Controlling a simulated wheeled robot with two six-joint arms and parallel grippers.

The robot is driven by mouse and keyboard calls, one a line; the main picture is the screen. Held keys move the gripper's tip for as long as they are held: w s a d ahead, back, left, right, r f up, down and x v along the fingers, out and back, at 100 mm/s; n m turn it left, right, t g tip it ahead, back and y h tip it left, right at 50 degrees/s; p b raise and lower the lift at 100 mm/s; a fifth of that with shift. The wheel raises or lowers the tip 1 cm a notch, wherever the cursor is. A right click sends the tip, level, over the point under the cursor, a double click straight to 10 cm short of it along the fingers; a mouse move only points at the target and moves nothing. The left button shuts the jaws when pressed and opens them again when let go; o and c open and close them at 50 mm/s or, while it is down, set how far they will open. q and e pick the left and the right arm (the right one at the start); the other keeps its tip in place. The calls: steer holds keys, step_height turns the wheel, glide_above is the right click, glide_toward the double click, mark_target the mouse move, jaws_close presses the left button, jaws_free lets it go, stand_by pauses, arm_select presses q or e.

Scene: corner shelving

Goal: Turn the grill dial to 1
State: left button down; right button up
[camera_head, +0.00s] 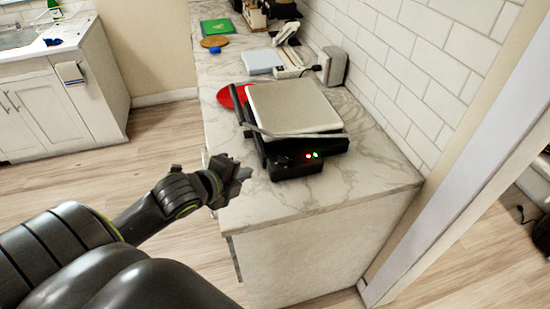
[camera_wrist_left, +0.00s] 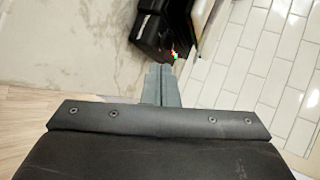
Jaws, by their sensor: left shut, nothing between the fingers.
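The grill (camera_head: 295,112) stands on the marble counter, with a light flat lid, a dark base and a metal handle bar along its front. A red and a green light (camera_head: 312,155) glow on its front panel. The dial itself is too small and dark to make out. My left gripper (camera_head: 240,176) is shut and empty at the counter's left edge, to the left of the grill's front and apart from it. In the left wrist view its shut fingers (camera_wrist_left: 161,82) point toward the dark grill (camera_wrist_left: 160,30) and its lights. My right gripper is not in view.
The counter (camera_head: 300,200) is bare in front of the grill, and a tiled wall (camera_head: 420,75) runs along its right. A red round item (camera_head: 229,97) lies behind the grill's left side. A white tray (camera_head: 262,61) and several other items stand farther back.

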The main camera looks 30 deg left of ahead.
arm_select(q)
steer(key=p, duration=0.1)
glide_toward(280, 157)
steer(key=f, duration=0.1)
steer(key=w+f, duration=0.1)
steer(key=f, duration=0.1)
steer(key=shift+w, duration=0.25)
steer(key=w+p, duration=0.1)
steer(key=w, duration=0.2)
steer(key=shift+d, duration=0.1)
steer(key=shift+w+f+p, duration=0.1)
steer(key=shift+w+p, duration=0.25)
steer(key=shift+w, duration=0.15)
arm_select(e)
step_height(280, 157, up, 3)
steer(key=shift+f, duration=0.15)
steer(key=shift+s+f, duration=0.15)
arm_select(q)
steer(key=shift+w+h, duration=0.15)
steer(key=shift+h, duration=0.15)
steer(key=shift+m, duration=0.3)
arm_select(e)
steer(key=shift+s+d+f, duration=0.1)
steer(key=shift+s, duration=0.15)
